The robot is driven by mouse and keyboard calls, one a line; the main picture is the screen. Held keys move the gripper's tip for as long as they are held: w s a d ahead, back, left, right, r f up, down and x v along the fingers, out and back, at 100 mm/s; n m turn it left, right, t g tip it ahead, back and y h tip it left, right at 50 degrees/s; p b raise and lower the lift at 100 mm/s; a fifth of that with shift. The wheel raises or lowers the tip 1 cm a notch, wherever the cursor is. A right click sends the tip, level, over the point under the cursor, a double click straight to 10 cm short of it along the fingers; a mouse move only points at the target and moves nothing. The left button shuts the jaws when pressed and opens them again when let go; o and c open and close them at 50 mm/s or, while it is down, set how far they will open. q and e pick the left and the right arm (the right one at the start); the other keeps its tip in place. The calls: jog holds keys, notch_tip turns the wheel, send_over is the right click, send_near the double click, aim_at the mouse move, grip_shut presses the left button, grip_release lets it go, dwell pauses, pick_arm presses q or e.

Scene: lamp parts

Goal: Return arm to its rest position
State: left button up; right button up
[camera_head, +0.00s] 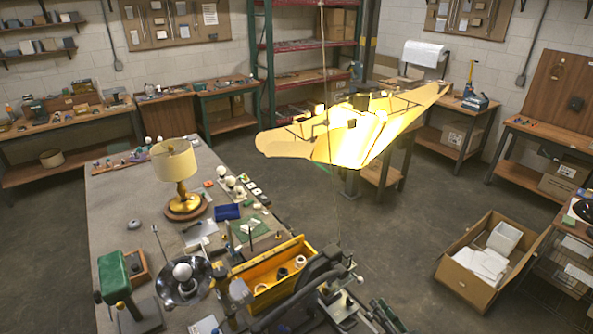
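My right gripper (336,270) shows as dark, partly overlapping parts at the bottom centre, beside the right end of a yellow bin (262,270). The spread of its fingers is not clear, and I see nothing certain between them. My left gripper cannot be made out. A table lamp (175,170) with a cream shade and brass base stands upright on the grey workbench (125,205), well apart from the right gripper. A bare bulb (182,272) sits in a shiny metal reflector at the bench's near part.
A glowing yellow wing-shaped fixture (350,135) hangs above the floor right of the bench. A green item (113,276) and a blue tray (227,211) are on the bench. An open cardboard box (470,284) stands on the floor at right. Floor between is clear.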

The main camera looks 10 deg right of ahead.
jog(key=s+a+f+n+g+h, duration=0.1)
jog(key=s+a+f+g+h, duration=0.1)
jog(key=s+f+g, duration=0.35)
jog(key=s+a+f+n+g+h, duration=0.15)
jog(key=s+f+g, duration=0.25)
jog(key=s, duration=0.6)
jog(key=s+a+f+n+g+h, duration=0.15)
jog(key=s+f+g, duration=0.25)
jog(key=s, duration=0.6)
notch_tip(320, 180, down, 32)
jog(key=s+n+g+y+b, duration=0.1)
jog(key=s+g+b, duration=0.1)
jog(key=b, duration=0.1)
jog(key=s+f+g+b, duration=0.1)
jog(key=s+f+b, duration=0.2)
jog(key=s+f, duration=1.6)
notch_tip(320, 180, down, 3)
jog(key=shift+s+a+f+n, duration=0.1)
jog(key=shift+s+a+n, duration=0.3)
